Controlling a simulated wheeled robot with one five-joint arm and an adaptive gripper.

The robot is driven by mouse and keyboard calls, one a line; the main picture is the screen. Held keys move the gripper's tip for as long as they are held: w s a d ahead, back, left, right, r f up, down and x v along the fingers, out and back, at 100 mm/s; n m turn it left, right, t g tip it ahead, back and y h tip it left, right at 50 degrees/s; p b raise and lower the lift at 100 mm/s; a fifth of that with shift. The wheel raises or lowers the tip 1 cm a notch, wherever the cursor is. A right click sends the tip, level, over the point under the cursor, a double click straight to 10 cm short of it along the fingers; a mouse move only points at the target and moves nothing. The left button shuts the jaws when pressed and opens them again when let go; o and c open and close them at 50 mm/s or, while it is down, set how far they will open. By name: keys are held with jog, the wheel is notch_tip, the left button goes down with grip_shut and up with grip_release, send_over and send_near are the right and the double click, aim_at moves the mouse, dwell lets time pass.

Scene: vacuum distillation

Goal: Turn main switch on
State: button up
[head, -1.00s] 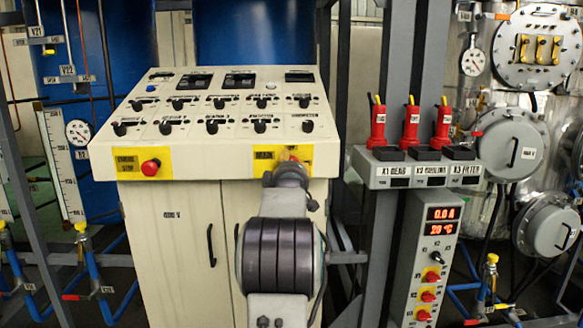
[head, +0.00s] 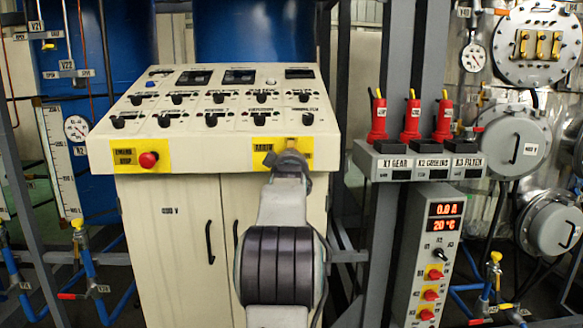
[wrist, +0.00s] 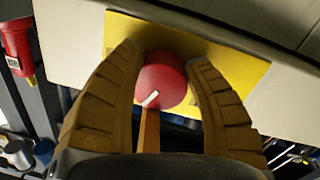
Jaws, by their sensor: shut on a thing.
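The main switch is a round red knob (wrist: 165,76) with a short white mark near its lower edge in the wrist view. It sits on a yellow plate (wrist: 240,78); the plate also shows on the right of the panel front in the head view (head: 263,160). My gripper (wrist: 166,66) has one finger on each side of the knob and is shut on it. A narrow orange-brown strip (wrist: 149,130) runs from the knob toward the palm. In the head view my gripper (head: 288,157) covers the knob.
The cream control panel (head: 196,155) carries rows of black knobs. A red emergency button (head: 148,160) sits at its left on another yellow plate. To the right are red-handled switches (head: 411,122) and a grey box with red displays (head: 444,218).

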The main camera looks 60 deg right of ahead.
jog(key=shift+f+m+b, duration=0.1)
jog(key=shift+m+b, duration=0.2)
jog(key=shift+m, duration=0.2)
jog(key=shift+w, duration=0.1)
jog(key=o, duration=1.2)
jog(key=shift+a, duration=0.1)
jog(key=shift+v, duration=5.95)
